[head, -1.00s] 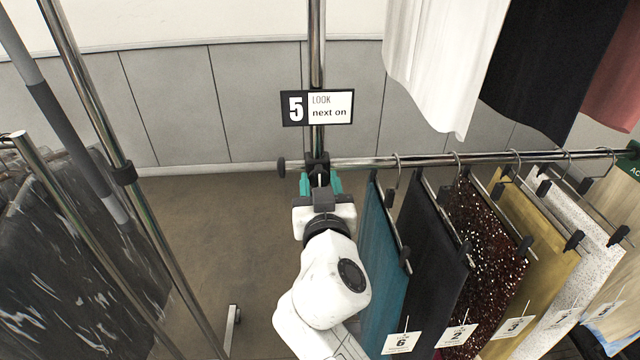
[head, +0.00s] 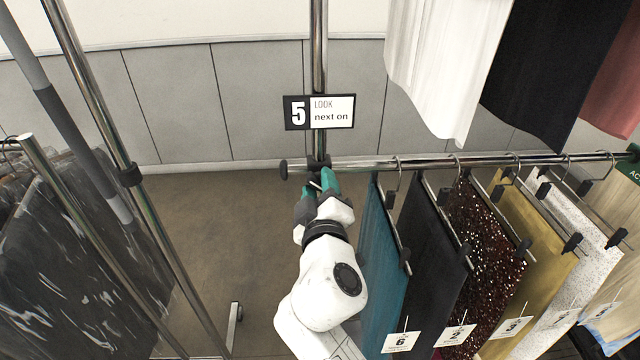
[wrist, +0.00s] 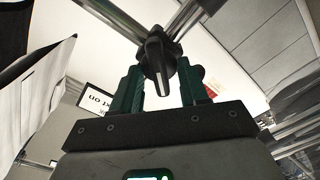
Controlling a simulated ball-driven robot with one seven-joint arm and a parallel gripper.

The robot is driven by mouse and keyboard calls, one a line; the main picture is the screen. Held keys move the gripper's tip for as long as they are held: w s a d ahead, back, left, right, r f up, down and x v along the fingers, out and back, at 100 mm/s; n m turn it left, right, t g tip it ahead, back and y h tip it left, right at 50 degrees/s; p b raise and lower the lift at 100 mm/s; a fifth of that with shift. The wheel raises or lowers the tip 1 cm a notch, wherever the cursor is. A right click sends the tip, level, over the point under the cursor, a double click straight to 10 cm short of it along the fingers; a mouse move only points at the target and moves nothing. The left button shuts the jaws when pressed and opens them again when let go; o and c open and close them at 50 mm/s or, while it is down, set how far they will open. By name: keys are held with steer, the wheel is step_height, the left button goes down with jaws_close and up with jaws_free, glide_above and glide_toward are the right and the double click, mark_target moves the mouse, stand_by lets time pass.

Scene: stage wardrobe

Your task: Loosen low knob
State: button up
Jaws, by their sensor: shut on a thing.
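The low knob (wrist: 157,58) is dark with a pale mark, and sits where the rail meets the upright post in the wrist view. My gripper (wrist: 157,78) has its green fingers on either side of the knob and is shut on it. In the head view my gripper (head: 318,186) is at the post just below the rail's left end, rolled at an angle. There the fingers and hand largely hide the knob. The chrome post (head: 319,55) stands upright and the rail (head: 480,160) runs to the right from it.
A "5 LOOK next on" sign (head: 319,112) is on the post above my gripper. Several garments, the nearest a teal one (head: 383,275), hang close to the right of my arm. A rack with dark garments (head: 70,260) stands left.

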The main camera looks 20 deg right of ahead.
steer(key=n+p, duration=0.1)
steer(key=n, duration=0.2)
steer(key=shift+a+n, duration=0.1)
steer(key=shift+n, duration=0.3)
steer(key=shift+f+n+p, duration=0.15)
steer(key=shift+n+p, duration=0.9)
steer(key=shift+n, duration=1.15)
steer(key=shift+a, duration=0.1)
steer(key=o, duration=1)
steer(key=shift+f, duration=0.1)
steer(key=b+v, duration=0.2)
steer(key=v, duration=0.8)
steer(key=shift+s, duration=0.35)
steer(key=shift+a, duration=0.1)
